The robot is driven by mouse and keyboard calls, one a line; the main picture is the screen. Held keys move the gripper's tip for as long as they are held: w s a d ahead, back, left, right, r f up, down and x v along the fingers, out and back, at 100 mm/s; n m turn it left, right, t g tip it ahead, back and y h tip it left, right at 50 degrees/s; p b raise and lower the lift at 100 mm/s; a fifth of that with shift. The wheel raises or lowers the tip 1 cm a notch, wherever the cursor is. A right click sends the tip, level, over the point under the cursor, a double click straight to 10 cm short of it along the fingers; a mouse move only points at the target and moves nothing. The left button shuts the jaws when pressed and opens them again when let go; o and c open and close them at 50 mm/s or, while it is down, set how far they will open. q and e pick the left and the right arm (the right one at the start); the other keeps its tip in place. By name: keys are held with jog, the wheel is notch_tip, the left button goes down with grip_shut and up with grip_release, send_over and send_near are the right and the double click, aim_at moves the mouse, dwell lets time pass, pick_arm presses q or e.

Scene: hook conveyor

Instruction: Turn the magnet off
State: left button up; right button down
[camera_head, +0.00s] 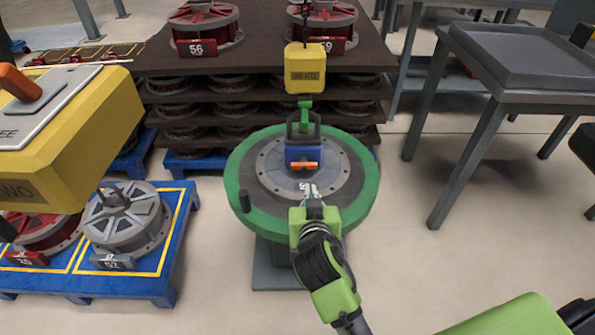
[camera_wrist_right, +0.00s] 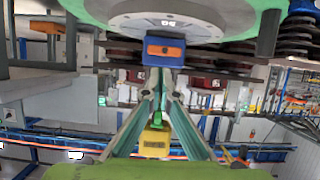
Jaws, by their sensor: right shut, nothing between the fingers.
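The magnet, a blue block (camera_head: 301,153) with an orange lever (camera_head: 304,166) on its front and a dark handle on top, sits on the grey flanged disc in the middle of a round green-rimmed table (camera_head: 238,185). In the right wrist view, which appears upside down, the blue block (camera_wrist_right: 149,59) and its orange lever (camera_wrist_right: 165,50) are just beyond my fingertips. My right gripper (camera_head: 310,190) is shut and empty, slightly in front of the lever; it also shows in the right wrist view (camera_wrist_right: 164,75). Contact with the lever cannot be told. My left gripper is not in view.
A yellow hoist block (camera_head: 305,75) with a green hook hangs above the magnet. A large yellow box (camera_head: 90,140) with an orange handle fills the left. A blue pallet (camera_head: 170,265) holds wheel-like parts. A grey table (camera_head: 520,95) stands right; floor between is clear.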

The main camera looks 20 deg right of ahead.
jog(key=shift+t, duration=0.8)
jog(key=w+r, duration=0.1)
jog(key=w+a+r, duration=0.2)
jog(key=r, duration=0.1)
jog(key=shift+w, duration=0.1)
jog(key=b, duration=0.2)
send_over(304, 166)
jog(key=s+a, duration=0.1)
jog(key=a, duration=0.1)
notch_tip(304, 166, down, 3)
jog(key=shift+s+a+f+b, duration=0.1)
jog(key=shift+f+b, duration=0.1)
jog(key=shift+f, duration=0.3)
jog(key=shift+s+a+f+b, duration=0.1)
jog(key=shift+f+b, duration=0.05)
jog(key=shift+f, duration=1.15)
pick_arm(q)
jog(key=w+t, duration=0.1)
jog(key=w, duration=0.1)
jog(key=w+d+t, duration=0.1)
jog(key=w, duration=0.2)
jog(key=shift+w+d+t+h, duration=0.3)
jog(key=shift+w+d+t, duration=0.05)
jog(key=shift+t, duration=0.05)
